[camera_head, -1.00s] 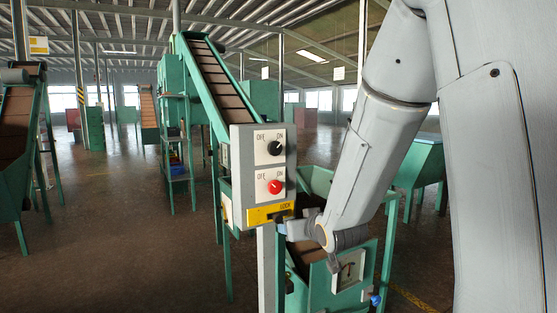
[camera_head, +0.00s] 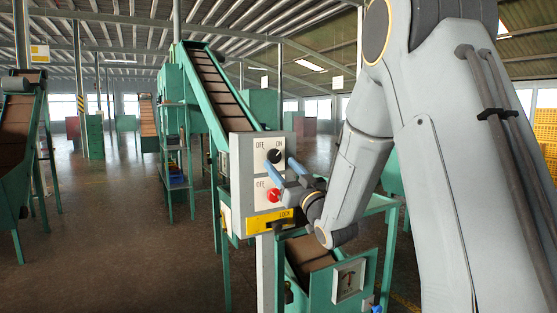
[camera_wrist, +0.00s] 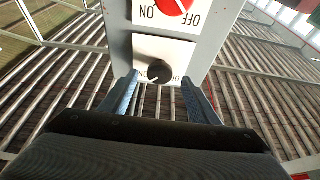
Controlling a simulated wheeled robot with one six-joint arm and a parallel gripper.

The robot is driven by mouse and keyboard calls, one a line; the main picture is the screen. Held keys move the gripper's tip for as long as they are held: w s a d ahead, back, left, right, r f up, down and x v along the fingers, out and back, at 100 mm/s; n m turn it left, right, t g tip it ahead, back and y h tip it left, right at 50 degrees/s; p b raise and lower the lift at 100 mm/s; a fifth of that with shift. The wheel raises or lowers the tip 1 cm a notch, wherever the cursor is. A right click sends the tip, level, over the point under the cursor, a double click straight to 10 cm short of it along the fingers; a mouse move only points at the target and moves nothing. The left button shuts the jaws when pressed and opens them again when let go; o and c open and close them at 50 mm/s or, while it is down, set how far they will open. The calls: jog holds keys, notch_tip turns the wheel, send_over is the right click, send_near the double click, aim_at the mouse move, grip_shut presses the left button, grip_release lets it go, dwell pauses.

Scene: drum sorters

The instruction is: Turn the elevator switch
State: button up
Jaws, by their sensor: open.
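A grey switch box (camera_head: 243,185) on a post carries two rotary knobs, each marked OFF and ON. The upper knob (camera_head: 274,156) is black, the lower knob (camera_head: 272,195) red. No label names the elevator. My gripper (camera_head: 280,165) is open at the box front, its blue fingers reaching up towards the black knob. In the wrist view, upside down, the black knob (camera_wrist: 160,72) lies between the two spread fingers (camera_wrist: 160,98), apart from both. Its white mark points towards ON. The red knob (camera_wrist: 173,5) is at the top edge.
A yellow LOCK plate (camera_head: 268,220) sits below the knobs. A green inclined conveyor (camera_head: 222,88) rises behind the box. A green hopper machine (camera_head: 340,285) stands below my arm. The floor (camera_head: 110,225) to the left is open.

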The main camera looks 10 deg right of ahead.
aim_at(273, 156)
jog(key=shift+p+x, duration=0.35)
jog(key=shift+x, duration=1.15)
jog(key=shift+c, duration=0.5)
jog(key=c, duration=1)
jog(key=shift+o, duration=0.2)
jog(key=shift+f, duration=0.1)
